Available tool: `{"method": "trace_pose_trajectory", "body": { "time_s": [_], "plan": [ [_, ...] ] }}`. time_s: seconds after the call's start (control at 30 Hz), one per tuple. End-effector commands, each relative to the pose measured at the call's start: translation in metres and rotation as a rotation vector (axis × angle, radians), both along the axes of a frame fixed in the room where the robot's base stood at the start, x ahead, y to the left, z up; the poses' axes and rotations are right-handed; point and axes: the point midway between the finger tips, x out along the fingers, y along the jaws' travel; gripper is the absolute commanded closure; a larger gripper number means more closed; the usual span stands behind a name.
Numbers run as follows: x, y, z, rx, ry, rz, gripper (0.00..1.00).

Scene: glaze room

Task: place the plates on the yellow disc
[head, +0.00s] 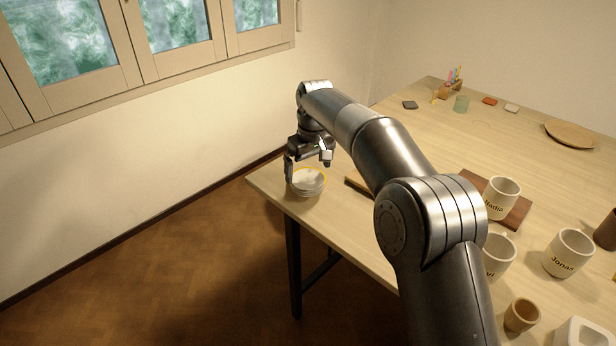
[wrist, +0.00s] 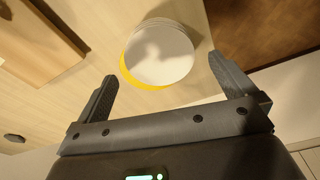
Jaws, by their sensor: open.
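A stack of several white plates (wrist: 160,50) sits on the yellow disc (wrist: 136,78) near the table corner. The disc shows as a yellow crescent at the stack's left and lower edge in the wrist view. In the head view the plates (head: 309,188) are near the left end of the table, with a thin yellow edge (head: 323,176) showing. My gripper (head: 309,166) is open just above the stack. In the wrist view my gripper's fingers (wrist: 163,70) are wide apart, one to either side of the stack's lower part, holding nothing.
A brown board (head: 505,212) and white named mugs (head: 569,252) stand on the right of the table. A wooden cup (head: 521,314) is at the front right. A round wooden plate (head: 571,134) lies at the far right. The table edge is close to the stack.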

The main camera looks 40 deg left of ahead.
Motion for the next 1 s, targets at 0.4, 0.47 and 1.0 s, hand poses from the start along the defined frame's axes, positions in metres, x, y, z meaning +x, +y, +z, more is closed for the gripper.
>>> {"method": "trace_pose_trajectory", "body": {
  "time_s": [0.4,0.47,1.0],
  "plan": [
    [-0.002,-0.008,0.071,0.0,0.0,0.0,0.0],
    [-0.002,-0.009,0.074,0.0,0.0,0.0,0.0],
    [0.03,-0.07,0.115,0.019,-0.035,-0.103,0.0]
  ]
}}
